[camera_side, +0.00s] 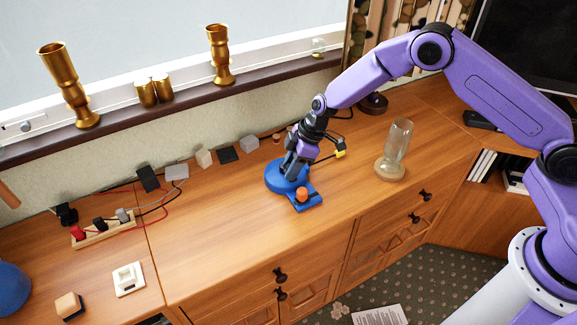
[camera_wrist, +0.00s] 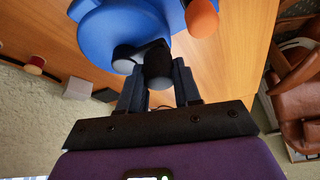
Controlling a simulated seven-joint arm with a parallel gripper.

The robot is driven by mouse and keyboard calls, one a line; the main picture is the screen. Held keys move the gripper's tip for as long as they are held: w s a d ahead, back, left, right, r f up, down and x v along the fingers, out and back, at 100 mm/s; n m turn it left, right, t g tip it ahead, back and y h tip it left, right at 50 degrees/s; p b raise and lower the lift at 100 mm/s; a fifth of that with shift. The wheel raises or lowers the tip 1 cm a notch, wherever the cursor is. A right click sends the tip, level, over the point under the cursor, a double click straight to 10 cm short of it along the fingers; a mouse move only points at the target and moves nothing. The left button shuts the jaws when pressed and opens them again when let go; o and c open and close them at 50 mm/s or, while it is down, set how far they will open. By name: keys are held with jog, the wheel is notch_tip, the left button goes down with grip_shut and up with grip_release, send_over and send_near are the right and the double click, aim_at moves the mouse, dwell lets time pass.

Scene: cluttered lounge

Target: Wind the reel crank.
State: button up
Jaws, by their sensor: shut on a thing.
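The blue reel (camera_side: 275,179) stands on the wooden cabinet top, with a blue base plate and an orange knob (camera_side: 302,194) at its front. In the wrist view the blue reel (camera_wrist: 110,28) fills the top, with the orange knob (camera_wrist: 202,18) to its right. A grey crank arm (camera_wrist: 127,57) ends in a dark handle (camera_wrist: 158,66). My gripper (camera_wrist: 158,85) is shut on this dark crank handle, one finger on each side. In the side view my gripper (camera_side: 293,168) reaches down over the reel and hides the crank.
A glass bottle on a round wooden base (camera_side: 390,170) stands right of the reel. Several small blocks and adapters line the wall behind, with a power strip (camera_side: 103,230) and cables at left. A white switch plate (camera_side: 128,279) lies front left.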

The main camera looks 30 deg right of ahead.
jog(key=shift+d+n, duration=0.2)
jog(key=shift+n, duration=0.4)
jog(key=shift+g, duration=0.3)
jog(key=o, duration=1.1)
jog(key=shift+c, duration=0.2)
jog(key=shift+d, duration=0.1)
jog(key=v, duration=1.7)
jog(key=shift+d, duration=0.15)
jog(key=shift+s+r, duration=0.15)
